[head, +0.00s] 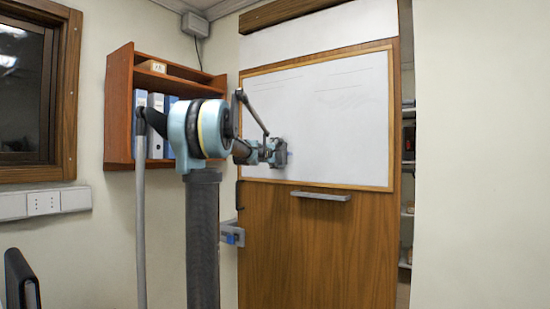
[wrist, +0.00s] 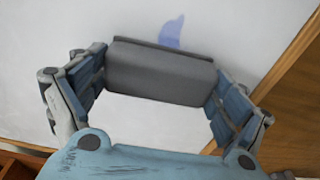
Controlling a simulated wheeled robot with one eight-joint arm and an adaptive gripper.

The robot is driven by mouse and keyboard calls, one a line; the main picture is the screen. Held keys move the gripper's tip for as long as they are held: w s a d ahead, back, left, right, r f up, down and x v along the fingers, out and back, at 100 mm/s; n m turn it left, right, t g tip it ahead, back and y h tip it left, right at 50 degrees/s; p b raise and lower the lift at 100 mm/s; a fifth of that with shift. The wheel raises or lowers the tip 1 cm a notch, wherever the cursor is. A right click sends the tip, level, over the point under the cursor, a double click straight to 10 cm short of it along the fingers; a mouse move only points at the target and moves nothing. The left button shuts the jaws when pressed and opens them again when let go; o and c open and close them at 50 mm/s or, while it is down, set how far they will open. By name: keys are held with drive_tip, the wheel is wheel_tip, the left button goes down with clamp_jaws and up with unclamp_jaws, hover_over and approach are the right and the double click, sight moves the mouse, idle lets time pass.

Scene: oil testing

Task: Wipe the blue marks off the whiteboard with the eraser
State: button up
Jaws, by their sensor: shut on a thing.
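The whiteboard (head: 330,110) has a wooden frame and is mounted on a wooden door panel. My gripper (head: 275,152) is at its lower left part. In the wrist view my gripper (wrist: 160,82) is shut on the grey eraser (wrist: 160,68), with one finger at each end. The eraser lies against or very close to the board; contact is hard to tell. A blue mark (wrist: 172,32) shows on the board just beyond the eraser's edge, partly hidden by it. A small bit of blue (head: 290,154) also shows beside my gripper in the head view.
A grey tray (head: 320,195) is fixed below the board. A wooden shelf (head: 120,108) with binders hangs to the left, close to my arm. The board's right side is clear.

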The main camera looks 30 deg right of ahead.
sight(293, 153)
drive_tip(key=shift+s+d, duration=0.4)
drive_tip(key=shift+s, duration=0.55)
drive_tip(key=shift+s+d, duration=0.4)
drive_tip(key=shift+s, duration=0.55)
drive_tip(key=shift+s+d, duration=0.4)
drive_tip(key=shift+s, duration=0.55)
drive_tip(key=shift+w, duration=0.1)
drive_tip(key=shift+c, duration=0.5)
drive_tip(key=shift+w, duration=0.1)
drive_tip(key=shift+w+a, duration=0.65)
drive_tip(key=shift+w, duration=0.95)
drive_tip(key=shift+w+a, duration=0.7)
drive_tip(key=shift+w, duration=0.95)
drive_tip(key=shift+w+a, duration=0.65)
drive_tip(key=shift+w, duration=0.95)
drive_tip(key=shift+c, duration=0.6)
drive_tip(key=shift+a, duration=0.1)
drive_tip(key=shift+w+v, duration=0.1)
drive_tip(key=shift+v, duration=1.35)
drive_tip(key=shift+w+v, duration=0.15)
drive_tip(key=shift+v, duration=1.35)
drive_tip(key=shift+a, duration=0.2)
